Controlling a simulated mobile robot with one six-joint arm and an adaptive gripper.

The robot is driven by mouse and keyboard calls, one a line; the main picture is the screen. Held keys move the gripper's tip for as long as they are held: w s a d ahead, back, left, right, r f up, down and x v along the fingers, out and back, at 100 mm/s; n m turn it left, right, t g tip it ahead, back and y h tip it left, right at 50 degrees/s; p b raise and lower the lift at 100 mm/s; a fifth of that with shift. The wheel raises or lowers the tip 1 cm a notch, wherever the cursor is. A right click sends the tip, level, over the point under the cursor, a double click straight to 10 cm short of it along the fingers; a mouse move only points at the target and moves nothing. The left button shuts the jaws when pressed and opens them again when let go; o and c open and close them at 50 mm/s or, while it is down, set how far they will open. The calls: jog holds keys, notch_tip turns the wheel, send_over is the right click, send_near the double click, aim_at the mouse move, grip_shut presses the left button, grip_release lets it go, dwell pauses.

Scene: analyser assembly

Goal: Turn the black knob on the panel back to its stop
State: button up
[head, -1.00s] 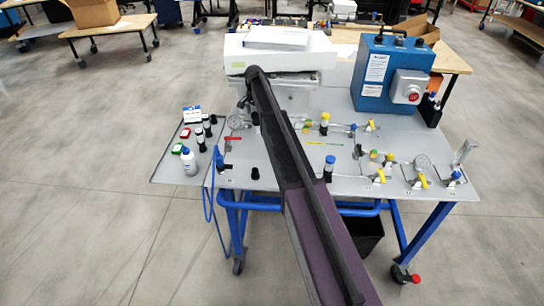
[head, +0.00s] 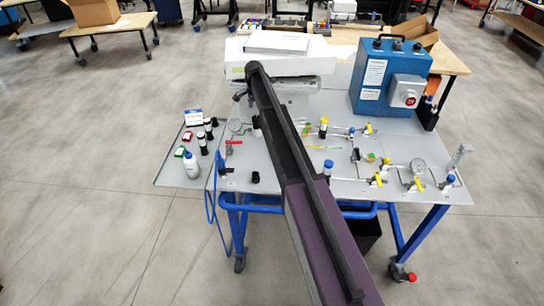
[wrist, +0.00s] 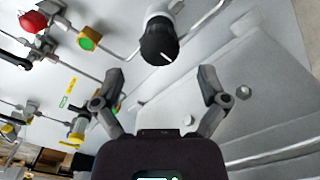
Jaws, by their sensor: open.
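The black knob (wrist: 159,42) shows at the top middle of the wrist view, on a light grey fitting, with a white line across its face. My gripper (wrist: 161,73) is open and empty, its two fingers spread left and right. The knob lies just beyond the fingertips, in line with the gap between them; I see no finger touching it. In the head view, my arm crosses the panel (head: 290,184) and ends near the white instrument; I cannot pick out this knob there with certainty.
In the wrist view, a red knob (wrist: 33,22), a green-and-yellow fitting (wrist: 88,38) and a yellow-handled valve (wrist: 78,130) lie to the left among thin pipes. In the head view, a blue box (head: 390,78) stands at the back right and a white bottle (head: 191,166) at the left.

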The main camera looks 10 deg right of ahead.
aim_at(256, 117)
jog(key=shift+r+p, duration=4.55)
jog(key=shift+r, duration=0.25)
jog(key=s+f+n+b, duration=0.3)
jog(key=s, duration=0.7)
jog(key=s+f+n+b, duration=0.3)
jog(key=s+f+b, duration=0.1)
jog(key=s, duration=0.6)
jog(key=s+f+n+b, duration=0.2)
jog(key=s+f+b, duration=0.1)
jog(key=s, duration=0.8)
jog(key=shift+f+n+b, duration=0.4)
jog(key=shift+b, duration=0.05)
